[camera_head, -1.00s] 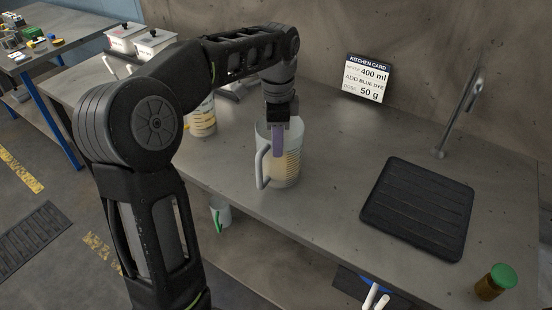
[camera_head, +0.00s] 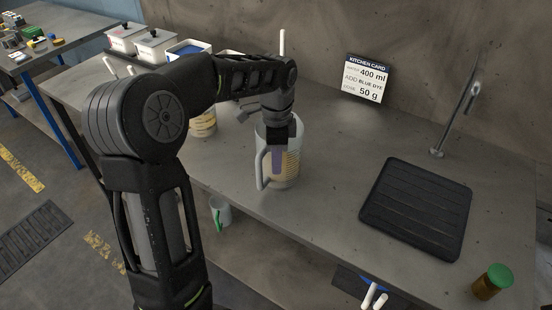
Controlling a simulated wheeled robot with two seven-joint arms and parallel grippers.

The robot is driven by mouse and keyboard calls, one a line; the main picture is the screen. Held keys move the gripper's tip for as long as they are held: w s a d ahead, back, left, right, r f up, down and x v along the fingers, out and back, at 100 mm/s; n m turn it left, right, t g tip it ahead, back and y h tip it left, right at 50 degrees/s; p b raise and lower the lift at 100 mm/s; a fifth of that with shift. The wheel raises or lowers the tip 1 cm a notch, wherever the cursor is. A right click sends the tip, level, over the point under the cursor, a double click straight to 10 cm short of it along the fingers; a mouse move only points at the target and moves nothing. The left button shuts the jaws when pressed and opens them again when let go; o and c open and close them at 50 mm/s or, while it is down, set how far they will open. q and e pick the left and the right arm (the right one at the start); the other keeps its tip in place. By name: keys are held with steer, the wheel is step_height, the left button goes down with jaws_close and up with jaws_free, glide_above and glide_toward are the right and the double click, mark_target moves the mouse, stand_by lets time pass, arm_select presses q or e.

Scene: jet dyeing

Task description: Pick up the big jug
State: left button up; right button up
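The big jug (camera_head: 292,172) is a clear, pale container with yellow graduation marks and a handle on its left side. It stands upright on the grey counter. My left gripper (camera_head: 278,160) points down at the jug's mouth, with a purple finger reaching below the rim and seen through or against the wall. Whether the fingers are apart or closed on the wall cannot be told. My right gripper is not in view.
Another marked jug (camera_head: 204,124) stands behind my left arm. A black ribbed mat (camera_head: 416,208), a tap (camera_head: 452,120) and a green-lidded jar (camera_head: 493,282) are to the right. A kitchen card (camera_head: 366,79) is at the wall. A small green-handled cup (camera_head: 220,212) sits below.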

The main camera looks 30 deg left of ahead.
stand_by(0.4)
arm_select(q)
jaws_close()
steer(key=shift+r, duration=0.1)
stand_by(1.2)
